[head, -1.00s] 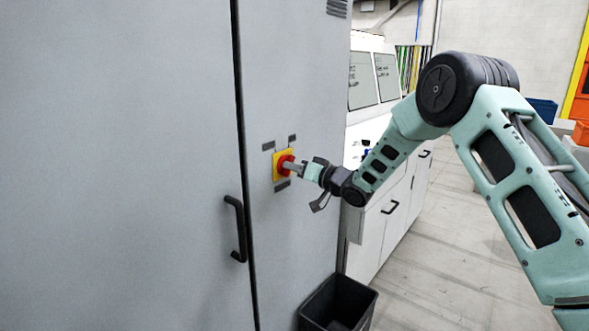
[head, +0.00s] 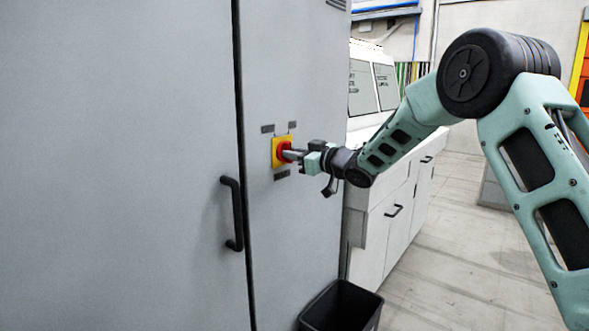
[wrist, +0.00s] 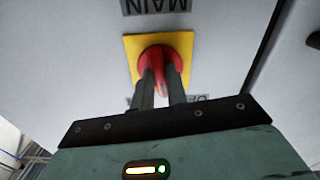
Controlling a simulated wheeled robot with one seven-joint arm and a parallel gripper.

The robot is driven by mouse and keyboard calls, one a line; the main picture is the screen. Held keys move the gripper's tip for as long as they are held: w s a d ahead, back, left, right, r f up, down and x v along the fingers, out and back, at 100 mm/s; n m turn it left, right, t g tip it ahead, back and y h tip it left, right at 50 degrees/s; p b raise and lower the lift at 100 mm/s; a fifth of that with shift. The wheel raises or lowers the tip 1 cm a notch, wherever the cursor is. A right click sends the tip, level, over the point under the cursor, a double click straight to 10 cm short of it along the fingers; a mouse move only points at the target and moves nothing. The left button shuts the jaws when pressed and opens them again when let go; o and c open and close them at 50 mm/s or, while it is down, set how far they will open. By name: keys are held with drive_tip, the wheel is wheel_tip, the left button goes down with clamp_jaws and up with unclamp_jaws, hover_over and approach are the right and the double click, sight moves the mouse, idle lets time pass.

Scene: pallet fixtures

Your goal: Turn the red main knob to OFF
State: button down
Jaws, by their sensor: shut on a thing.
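The red main knob (head: 283,151) sits on a yellow square plate (head: 277,146) on the grey cabinet's side panel. In the wrist view the red knob (wrist: 157,58) is in front of the yellow plate (wrist: 131,48), with a "MAIN" label (wrist: 155,6) beyond it. My gripper (head: 289,154) reaches the knob from the right. In the wrist view my gripper's two fingers (wrist: 160,80) are shut on the knob's grip bar, one on each side. The lettering below the plate, perhaps "OFF", is partly hidden by the fingers.
The grey cabinet (head: 130,120) has a black door handle (head: 234,213) left of the knob. Small dark labels surround the plate. A black bin (head: 342,305) stands on the floor below. A white console (head: 395,190) stands behind my arm. Open floor lies to the right.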

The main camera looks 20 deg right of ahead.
drive_tip(key=shift+f+n+b, duration=0.1)
drive_tip(key=shift+n+b, duration=1.8)
drive_tip(key=shift+b, duration=0.05)
drive_tip(key=c, duration=1.4)
unclamp_jaws()
drive_tip(key=b+v, duration=0.3)
drive_tip(key=v, duration=1.4)
drive_tip(key=shift+s+d, duration=0.15)
